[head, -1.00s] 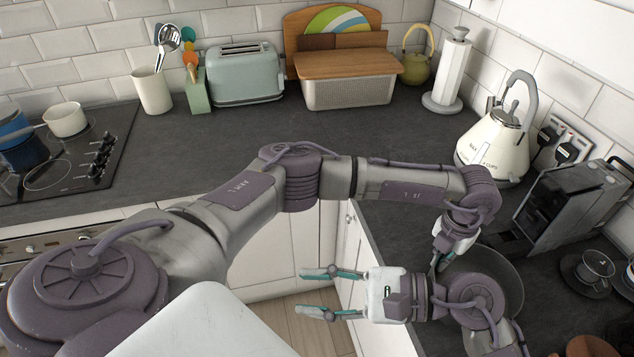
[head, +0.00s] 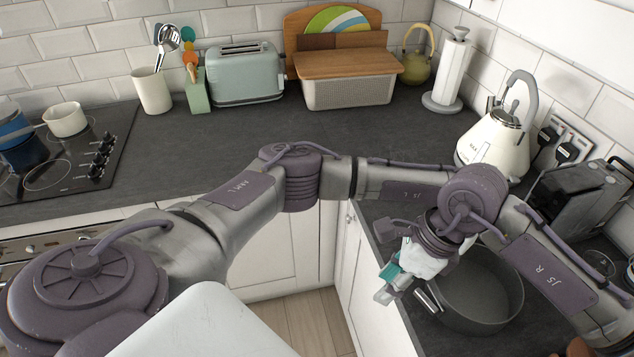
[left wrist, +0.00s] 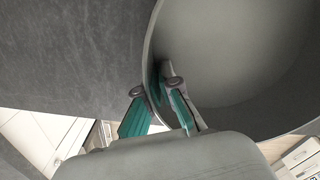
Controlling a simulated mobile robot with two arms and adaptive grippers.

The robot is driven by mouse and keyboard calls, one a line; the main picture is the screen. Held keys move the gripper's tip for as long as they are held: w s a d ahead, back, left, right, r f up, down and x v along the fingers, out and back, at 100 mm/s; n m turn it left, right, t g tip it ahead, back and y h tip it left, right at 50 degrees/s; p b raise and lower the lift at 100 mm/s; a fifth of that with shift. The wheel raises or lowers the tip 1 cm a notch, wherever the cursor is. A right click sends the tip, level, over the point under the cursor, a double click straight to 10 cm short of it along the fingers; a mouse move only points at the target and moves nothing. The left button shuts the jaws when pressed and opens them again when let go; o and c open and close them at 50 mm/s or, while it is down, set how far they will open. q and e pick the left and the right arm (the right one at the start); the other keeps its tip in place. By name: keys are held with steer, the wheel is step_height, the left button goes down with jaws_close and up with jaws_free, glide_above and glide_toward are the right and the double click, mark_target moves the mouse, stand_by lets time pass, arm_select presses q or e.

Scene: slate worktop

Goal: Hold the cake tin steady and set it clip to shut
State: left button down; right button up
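The cake tin (head: 487,306) is a round, dark grey, empty-looking tin upright on the worktop at the lower right of the head view. Its clip (head: 428,298) is a small silvery piece on the tin's left side; how far it stands out is unclear. The left wrist view shows the tin wall (left wrist: 230,60) between the fingers of my left gripper (left wrist: 156,92), one inside and one outside, close against it. The right arm hides that gripper in the head view. My right gripper (head: 387,284) is just left of the clip, apart from it; its finger gap is unclear.
A cream kettle (head: 492,142) and a dark coffee machine (head: 580,195) stand behind the tin. A paper roll holder (head: 450,75), bread bin (head: 348,92) and toaster (head: 245,75) line the back wall. The worktop edge drops away left of the tin.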

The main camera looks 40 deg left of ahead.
mark_target(421, 293)
steer(key=w+d+r+m+t+h, duration=0.25)
steer(key=w+d+m, duration=0.2)
steer(key=w, duration=0.25)
steer(key=shift+n, duration=0.25)
steer(key=f, duration=1.2)
steer(key=shift+s+f, duration=0.15)
steer(key=shift+s, duration=0.25)
steer(key=shift+w+m, duration=0.25)
steer(key=shift+m, duration=0.35)
steer(key=w+m, duration=0.1)
steer(key=m, duration=0.1)
steer(key=shift+m, duration=0.3)
steer(key=n, duration=0.1)
steer(key=s+n, duration=0.1)
steer(key=n, duration=0.1)
steer(key=shift+s, duration=0.15)
steer(key=shift+s+r+n, duration=0.15)
steer(key=shift+r+n, duration=0.2)
steer(key=shift+n, duration=0.35)
step_height(421, 293, up, 12)
steer(key=s+a+f+n+g+y, duration=0.3)
steer(key=s+a+n+g+y, duration=0.15)
steer(key=s+a, duration=0.4)
steer(key=s+a+r+n+g+y, duration=0.2)
steer(key=s+r+n+g+y, duration=0.1)
steer(key=s+y, duration=0.5)
steer(key=shift+a+r+n+y, duration=0.2)
steer(key=shift+r+n+y, duration=0.5)
steer(key=shift+r+n, duration=0.3)
